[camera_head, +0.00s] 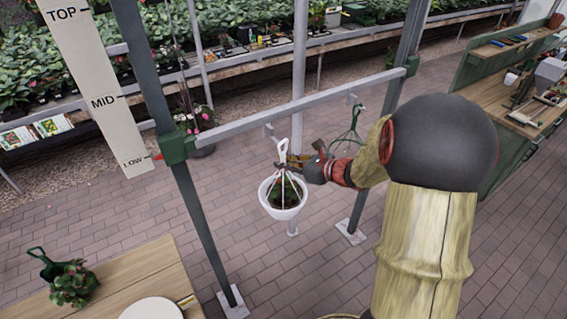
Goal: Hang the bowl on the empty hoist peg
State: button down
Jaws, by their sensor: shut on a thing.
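A white bowl (284,212) with dark soil and a green plant hangs level from thin straps under a white loop handle (282,150). My gripper (290,162) comes in from the right and is shut on the bowl's hanger around the handle's lower part. The grey hoist crossbar (300,106) has a left peg (268,130) with nothing on it, close to the upper left of the handle. The handle looks apart from that peg, but I cannot judge the depth. The right peg (352,98) carries a green hanger (352,135), its lower part hidden by my arm.
Dark posts hold the crossbar. A scale board (100,85) stands left, its red pointer (158,157) at LOW. A wooden table (115,285) at lower left holds a potted plant (73,285) and a white disc (150,309). A workbench (515,90) stands right. Brick floor lies open between.

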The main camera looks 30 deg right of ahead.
jog(key=shift+w, duration=0.2)
dwell(0.3)
jog(key=shift+w+b, duration=0.5)
jog(key=shift+w, duration=1)
jog(key=shift+w, duration=0.75)
jog(key=shift+w+f+b, duration=0.1)
jog(key=shift+f+b, duration=0.1)
jog(key=shift+b, duration=0.35)
jog(key=shift+f+b, duration=0.55)
jog(key=c, duration=1.9)
grip_release()
